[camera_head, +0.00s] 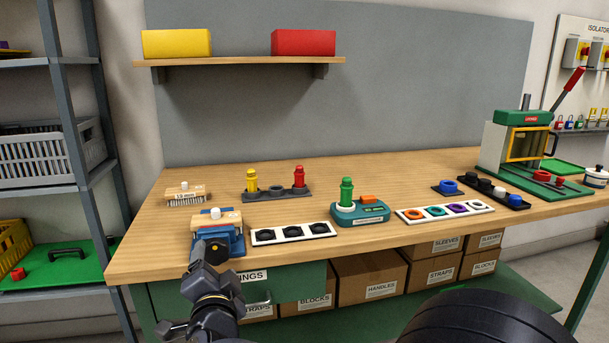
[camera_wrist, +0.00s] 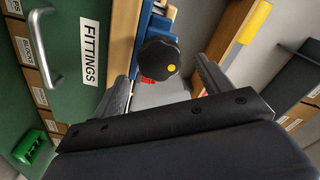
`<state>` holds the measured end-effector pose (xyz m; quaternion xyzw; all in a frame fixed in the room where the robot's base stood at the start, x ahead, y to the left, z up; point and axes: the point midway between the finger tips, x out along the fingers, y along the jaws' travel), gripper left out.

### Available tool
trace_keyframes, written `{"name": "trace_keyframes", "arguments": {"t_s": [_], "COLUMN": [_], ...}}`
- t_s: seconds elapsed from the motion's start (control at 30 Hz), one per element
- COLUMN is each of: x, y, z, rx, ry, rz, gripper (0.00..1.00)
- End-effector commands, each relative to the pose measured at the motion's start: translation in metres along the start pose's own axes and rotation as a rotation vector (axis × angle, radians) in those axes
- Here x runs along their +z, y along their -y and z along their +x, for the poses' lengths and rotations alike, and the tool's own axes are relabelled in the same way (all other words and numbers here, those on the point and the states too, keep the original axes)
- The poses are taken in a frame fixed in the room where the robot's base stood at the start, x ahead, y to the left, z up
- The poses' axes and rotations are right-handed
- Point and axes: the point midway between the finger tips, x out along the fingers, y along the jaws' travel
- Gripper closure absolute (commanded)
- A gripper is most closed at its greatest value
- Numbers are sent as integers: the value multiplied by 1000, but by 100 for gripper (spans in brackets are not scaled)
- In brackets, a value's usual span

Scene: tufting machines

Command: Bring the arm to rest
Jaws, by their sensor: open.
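My gripper (camera_wrist: 161,72) is open in the wrist view, with one finger on each side of the picture's middle. In the head view my gripper (camera_head: 202,268) is at the bench's front left edge, close to the blue fixture (camera_head: 235,241) that carries the knob (camera_head: 211,251). A wooden block with a white knob (camera_head: 216,214) sits on top of the fixture.
On the bench (camera_head: 180,258) stand a brush (camera_head: 186,193), a white three-hole strip (camera_head: 293,233), a teal device (camera_head: 360,213) and a green press (camera_head: 515,145). A green drawer (camera_wrist: 60,85) labelled FITTINGS with a metal handle (camera_wrist: 34,50) lies close to my gripper.

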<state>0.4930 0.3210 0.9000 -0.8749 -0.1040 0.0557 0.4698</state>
Motion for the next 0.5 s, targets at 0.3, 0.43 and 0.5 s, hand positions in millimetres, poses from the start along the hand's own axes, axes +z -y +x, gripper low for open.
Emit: {"name": "trace_keyframes", "arguments": {"t_s": [0.3, 0.43, 0.5], "x": [0, 0, 0], "y": [2, 0, -2], "z": [-63, -78, -61], "rx": [-2, 0, 4], "ry": [2, 0, -4], "rz": [-1, -1, -1], "gripper": [27, 27, 27]}}
